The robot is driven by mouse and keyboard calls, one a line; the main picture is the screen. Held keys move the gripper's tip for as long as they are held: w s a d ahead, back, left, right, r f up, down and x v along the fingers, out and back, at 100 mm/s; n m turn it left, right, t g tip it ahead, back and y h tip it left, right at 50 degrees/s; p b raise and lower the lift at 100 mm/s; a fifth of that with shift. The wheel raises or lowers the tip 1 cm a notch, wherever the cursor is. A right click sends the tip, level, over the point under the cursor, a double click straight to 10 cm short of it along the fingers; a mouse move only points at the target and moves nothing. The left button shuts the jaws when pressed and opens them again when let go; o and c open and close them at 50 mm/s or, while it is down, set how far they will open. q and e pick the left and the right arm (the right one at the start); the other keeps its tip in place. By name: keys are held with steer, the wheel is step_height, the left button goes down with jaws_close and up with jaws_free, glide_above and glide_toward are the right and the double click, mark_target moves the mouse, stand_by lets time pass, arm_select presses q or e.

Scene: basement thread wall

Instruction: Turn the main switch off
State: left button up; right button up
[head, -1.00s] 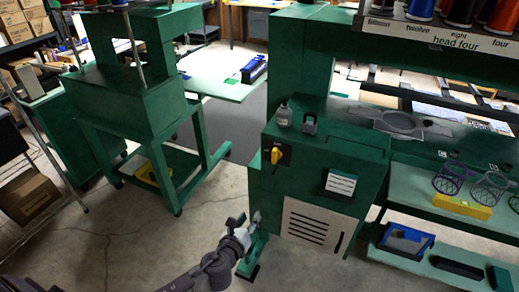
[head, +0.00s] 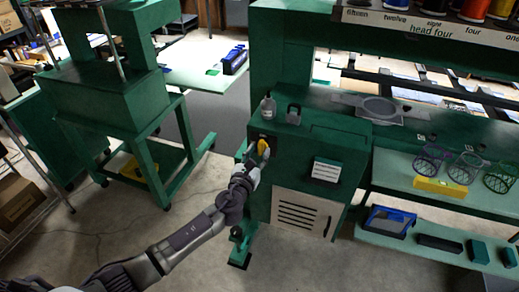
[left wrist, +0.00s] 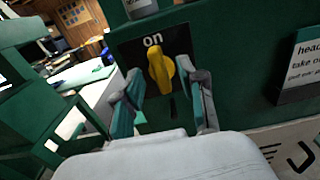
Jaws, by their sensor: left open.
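The main switch is a yellow knob (left wrist: 161,70) on a black plate (left wrist: 183,42) marked "on", on the side of the green machine cabinet (head: 335,150). The knob stands upright in the left wrist view. In the head view the yellow knob (head: 263,148) shows just beyond my left gripper (head: 251,160), which partly hides the plate. My left gripper is open, with its two fingers (left wrist: 164,102) on either side of the knob's lower part. I cannot tell whether they touch it. My right gripper is not in view.
A bottle (head: 268,106) and a grey padlock-shaped thing (head: 294,114) stand on the cabinet top. A white label (head: 326,170) and a slotted vent panel (head: 300,213) are on its front. A green stand (head: 110,100) is at left.

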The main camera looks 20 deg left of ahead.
arm_select(q)
steer(key=shift+w, duration=0.9)
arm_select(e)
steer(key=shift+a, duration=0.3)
arm_select(q)
steer(key=shift+c, duration=0.2)
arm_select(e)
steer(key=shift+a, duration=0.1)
arm_select(q)
jaws_close()
